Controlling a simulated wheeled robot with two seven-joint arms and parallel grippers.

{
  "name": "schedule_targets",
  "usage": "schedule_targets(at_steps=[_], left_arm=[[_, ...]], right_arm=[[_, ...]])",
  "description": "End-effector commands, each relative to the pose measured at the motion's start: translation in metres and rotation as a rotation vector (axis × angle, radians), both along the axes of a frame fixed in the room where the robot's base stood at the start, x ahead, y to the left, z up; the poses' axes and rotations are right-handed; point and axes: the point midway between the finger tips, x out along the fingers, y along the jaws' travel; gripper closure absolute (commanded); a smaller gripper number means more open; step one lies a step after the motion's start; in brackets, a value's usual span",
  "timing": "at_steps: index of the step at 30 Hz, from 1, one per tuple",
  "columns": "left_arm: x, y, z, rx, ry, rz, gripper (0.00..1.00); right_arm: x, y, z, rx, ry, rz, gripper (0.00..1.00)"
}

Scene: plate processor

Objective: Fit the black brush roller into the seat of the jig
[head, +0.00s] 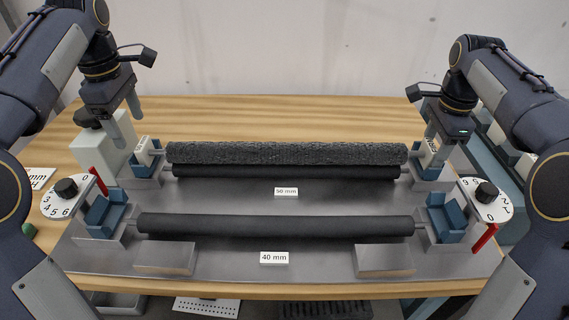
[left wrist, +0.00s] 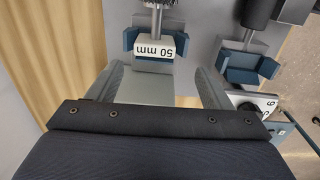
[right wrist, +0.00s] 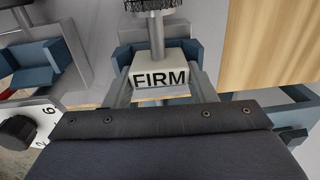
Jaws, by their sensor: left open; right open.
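The black brush roller (head: 285,152) lies level at the back of the jig plate (head: 230,197), just behind and above a smooth black roller (head: 290,171). Its end blocks are pale: one reads "50 mm" (left wrist: 154,48), the other "FIRM" (right wrist: 160,79). Each block is at a blue seat, left (head: 146,171) and right (head: 427,170); I cannot tell whether it is fully down.
A front smooth roller (head: 275,226) spans blue holders behind a "40 mm" label (head: 274,258). Numbered dials with red levers stand left (head: 66,188) and right (head: 486,193). Two metal blocks lie at the front. Bare table (head: 270,108) lies behind the jig.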

Motion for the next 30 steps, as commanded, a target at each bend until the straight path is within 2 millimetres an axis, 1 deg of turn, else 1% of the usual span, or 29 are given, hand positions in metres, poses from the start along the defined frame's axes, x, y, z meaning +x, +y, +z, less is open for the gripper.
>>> schedule_targets(at_steps=[1,5,8,11,14,15,21,25,30], left_arm=[[0.000,0.000,0.000,0.000,-0.004,0.000,0.28],[0.000,0.000,0.008,-0.001,-0.009,-0.001,0.28],[-0.001,-0.001,0.009,-0.002,-0.010,-0.001,0.28],[-0.001,-0.001,0.010,-0.002,-0.010,-0.002,0.28],[-0.001,-0.001,0.011,-0.002,-0.010,-0.002,0.28],[0.000,-0.001,0.011,-0.002,-0.011,-0.002,0.28],[0.000,-0.001,0.013,-0.002,-0.011,-0.002,0.28],[0.000,-0.001,0.013,-0.002,-0.011,-0.002,0.28],[0.000,-0.001,0.014,-0.002,-0.012,-0.002,0.28]], right_arm=[[-0.007,0.002,-0.026,0.002,0.066,-0.007,0.31],[-0.007,0.002,-0.025,0.004,0.065,-0.007,0.31],[-0.007,0.002,-0.019,0.004,0.063,-0.007,0.31],[-0.008,0.002,-0.006,0.003,0.055,-0.007,0.31],[-0.008,0.003,0.013,0.000,0.043,-0.005,0.30],[-0.008,0.003,0.021,0.000,0.038,-0.005,0.28],[-0.010,0.004,0.059,-0.003,0.010,-0.002,0.28],[-0.010,0.005,0.074,-0.004,0.001,-0.001,0.28],[-0.011,0.005,0.083,-0.005,-0.004,0.000,0.28]])
